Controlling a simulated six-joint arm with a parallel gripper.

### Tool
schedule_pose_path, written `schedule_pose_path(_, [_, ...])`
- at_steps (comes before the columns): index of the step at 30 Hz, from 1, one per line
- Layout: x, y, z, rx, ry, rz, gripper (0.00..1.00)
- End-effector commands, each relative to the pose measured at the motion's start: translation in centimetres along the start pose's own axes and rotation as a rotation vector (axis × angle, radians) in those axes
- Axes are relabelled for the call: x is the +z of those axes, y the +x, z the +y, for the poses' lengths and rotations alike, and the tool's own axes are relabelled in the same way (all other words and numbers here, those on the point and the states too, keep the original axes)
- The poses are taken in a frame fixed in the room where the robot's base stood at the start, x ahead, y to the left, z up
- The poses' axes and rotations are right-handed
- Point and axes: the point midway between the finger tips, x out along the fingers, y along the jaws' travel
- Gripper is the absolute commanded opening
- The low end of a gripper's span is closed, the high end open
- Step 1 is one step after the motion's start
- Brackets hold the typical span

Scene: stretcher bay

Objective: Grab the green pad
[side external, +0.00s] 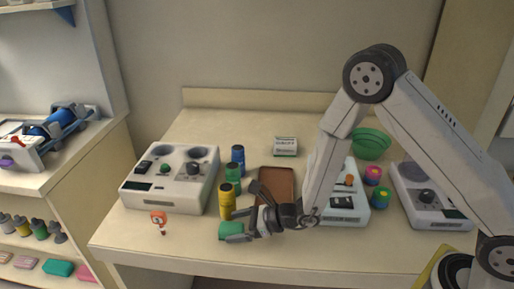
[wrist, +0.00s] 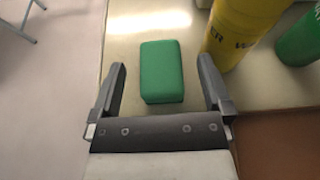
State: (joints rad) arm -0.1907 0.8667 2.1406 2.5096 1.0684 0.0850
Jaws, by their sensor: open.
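The green pad (wrist: 162,72) is a small block with rounded edges lying on the table near its front edge. In the side external view the pad (side external: 231,230) is partly covered by my gripper. My gripper (wrist: 165,90) is open, with one finger on each side of the pad's near end and a gap on both sides. It also shows in the side external view (side external: 243,222), low over the table from the right. The fingers do not appear to touch the pad.
A yellow bottle (wrist: 243,30) stands close to the pad, with a green bottle (wrist: 303,40) beyond it. A blue bottle (side external: 238,158) and a brown tray (side external: 277,180) are further back. White devices (side external: 137,188) stand left and right. The table's front edge (side external: 160,256) is near.

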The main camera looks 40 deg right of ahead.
Motion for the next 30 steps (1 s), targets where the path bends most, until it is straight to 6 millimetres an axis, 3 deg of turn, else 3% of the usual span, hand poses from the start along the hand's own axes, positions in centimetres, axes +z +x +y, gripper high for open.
schedule_pose_path(14, [-0.01, 0.02, 0.01, 0.0, 0.001, 0.0, 1.0])
schedule_pose_path(23, [-0.01, 0.01, 0.01, 0.0, 0.001, 0.0, 0.08])
schedule_pose_path(30, [0.02, 0.01, 0.0, 0.0, 0.001, 0.0, 0.05])
